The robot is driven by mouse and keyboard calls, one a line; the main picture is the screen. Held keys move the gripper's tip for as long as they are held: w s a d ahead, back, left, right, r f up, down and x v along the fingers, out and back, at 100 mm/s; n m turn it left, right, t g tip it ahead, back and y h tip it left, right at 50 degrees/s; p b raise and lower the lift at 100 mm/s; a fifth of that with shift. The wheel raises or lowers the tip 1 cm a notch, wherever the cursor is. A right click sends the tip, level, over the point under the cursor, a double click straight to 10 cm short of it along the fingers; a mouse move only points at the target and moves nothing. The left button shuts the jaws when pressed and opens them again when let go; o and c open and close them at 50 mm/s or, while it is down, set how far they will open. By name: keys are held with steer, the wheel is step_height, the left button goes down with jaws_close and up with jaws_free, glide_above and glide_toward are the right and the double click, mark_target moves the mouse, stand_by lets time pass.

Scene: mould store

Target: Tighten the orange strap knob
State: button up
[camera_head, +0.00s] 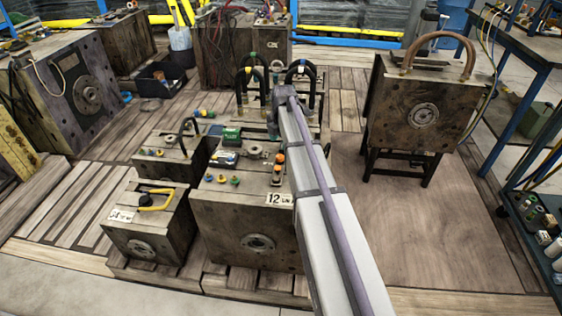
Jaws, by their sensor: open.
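Small orange knobs (280,158) sit on top of the front wooden-looking mould block (230,222), near its right edge, by the label reading 12. I cannot tell which one belongs to the strap, and the strap itself is not clear. My arm reaches in from the bottom right and passes just right of the knobs. My gripper (273,131) is small and partly hidden at the arm's far end, beyond the knobs and apart from them. It is open, and I see nothing held in it.
Black hose loops (301,72) stand close behind my gripper. A smaller block with a yellow handle (155,201) is at front left. A block with a brown hose handle (420,105) stands on a stand at right. Bare floorboards (420,225) lie right of my arm.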

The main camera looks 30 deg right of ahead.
mark_target(280, 157)
steer(key=f+b, duration=0.5)
steer(key=f, duration=0.2)
steer(key=shift+w+f+b, duration=0.2)
steer(key=shift+f+b, duration=0.1)
steer(key=shift+b, duration=0.1)
steer(key=shift+r, duration=0.1)
steer(key=c, duration=0.9)
